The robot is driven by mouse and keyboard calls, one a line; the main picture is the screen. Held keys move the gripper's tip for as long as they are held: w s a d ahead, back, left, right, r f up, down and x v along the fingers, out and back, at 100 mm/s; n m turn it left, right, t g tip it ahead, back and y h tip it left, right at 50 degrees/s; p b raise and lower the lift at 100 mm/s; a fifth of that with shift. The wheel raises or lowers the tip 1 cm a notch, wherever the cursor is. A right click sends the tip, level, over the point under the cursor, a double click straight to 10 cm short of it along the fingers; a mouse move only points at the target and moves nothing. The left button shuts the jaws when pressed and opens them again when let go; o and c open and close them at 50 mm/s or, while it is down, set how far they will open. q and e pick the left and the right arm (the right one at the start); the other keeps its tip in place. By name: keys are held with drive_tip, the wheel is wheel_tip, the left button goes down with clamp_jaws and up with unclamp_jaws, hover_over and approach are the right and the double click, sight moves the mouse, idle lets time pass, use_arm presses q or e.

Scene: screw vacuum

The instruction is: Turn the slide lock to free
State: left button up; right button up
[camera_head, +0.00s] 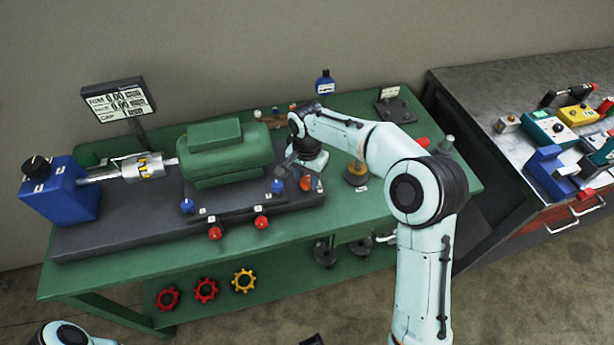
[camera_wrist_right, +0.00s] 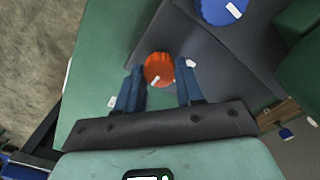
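An orange knob (camera_head: 306,183), which I take to be the slide lock, sits at the right end of the dark base on the green bench. In the right wrist view the orange knob (camera_wrist_right: 158,68) has a small white mark and lies just ahead of and between the fingertips. My right gripper (camera_wrist_right: 160,82) is open, its two blue fingers apart on either side of the knob. I cannot tell whether they touch it. In the head view the right gripper (camera_head: 289,169) is partly hidden by its own arm. My left gripper is out of view; only part of my left arm shows at bottom left.
A blue knob (camera_head: 277,186) stands close to the right gripper; another blue knob (camera_head: 187,206) and red knobs (camera_head: 262,222) line the slide. The green motor (camera_head: 225,155) is behind them. A yellow-and-black post (camera_head: 356,173) stands to the right. A grey workbench (camera_head: 500,90) is farther right.

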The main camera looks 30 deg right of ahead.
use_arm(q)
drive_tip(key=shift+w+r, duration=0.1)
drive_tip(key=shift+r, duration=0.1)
use_arm(e)
drive_tip(key=shift+n, duration=0.4)
drive_tip(key=n+p, duration=0.1)
drive_tip(key=n, duration=0.2)
drive_tip(key=shift+r+p, duration=0.1)
drive_tip(key=shift+p, duration=0.2)
drive_tip(key=n+p, duration=0.1)
drive_tip(key=n, duration=0.3)
drive_tip(key=shift+n, duration=0.3)
drive_tip(key=n+p, duration=0.2)
drive_tip(key=n, duration=0.3)
drive_tip(key=shift+a, duration=0.1)
use_arm(q)
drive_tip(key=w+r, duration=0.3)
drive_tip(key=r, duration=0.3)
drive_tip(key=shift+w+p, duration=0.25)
drive_tip(key=shift+p, duration=0.15)
use_arm(e)
drive_tip(key=shift+n, duration=2.4)
drive_tip(key=o, duration=1.1)
drive_tip(key=shift+c, duration=0.2)
